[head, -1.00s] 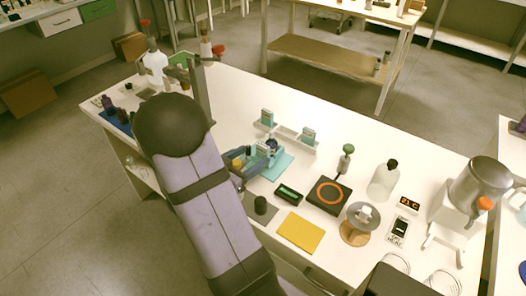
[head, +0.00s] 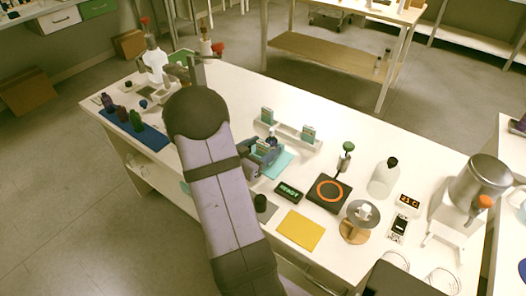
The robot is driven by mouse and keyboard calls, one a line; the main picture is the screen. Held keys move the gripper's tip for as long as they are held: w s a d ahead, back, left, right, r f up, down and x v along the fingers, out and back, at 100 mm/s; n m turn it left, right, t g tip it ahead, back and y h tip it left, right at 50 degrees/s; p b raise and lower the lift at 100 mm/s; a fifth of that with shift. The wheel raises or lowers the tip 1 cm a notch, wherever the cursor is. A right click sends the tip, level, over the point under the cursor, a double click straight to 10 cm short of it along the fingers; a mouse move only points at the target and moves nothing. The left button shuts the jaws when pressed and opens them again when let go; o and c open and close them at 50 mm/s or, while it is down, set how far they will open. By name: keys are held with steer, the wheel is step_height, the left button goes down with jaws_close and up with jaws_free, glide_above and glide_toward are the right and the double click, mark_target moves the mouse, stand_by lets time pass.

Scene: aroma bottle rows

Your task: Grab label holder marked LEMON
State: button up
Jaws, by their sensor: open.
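Two small teal cards on stands, which look like label holders, sit in a long white tray at mid-table. One is at the left end (head: 267,115) and one at the right end (head: 308,134). Their lettering is too small to read, so I cannot tell which is marked LEMON. A blue carrier (head: 262,157) with small items in it stands by a teal mat (head: 281,167), in front of the tray. My arm rises from the bottom edge to its dark round joint left of the carrier.
A blue mat (head: 151,140) with several bottles is at the left. A black pad with an orange ring (head: 329,191), a yellow mat (head: 301,230), a glass bottle (head: 382,182) and a metal pot (head: 478,187) fill the right. The table behind the white tray is clear.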

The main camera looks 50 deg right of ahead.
steer(key=c, duration=1.2)
steer(key=shift+r, duration=0.1)
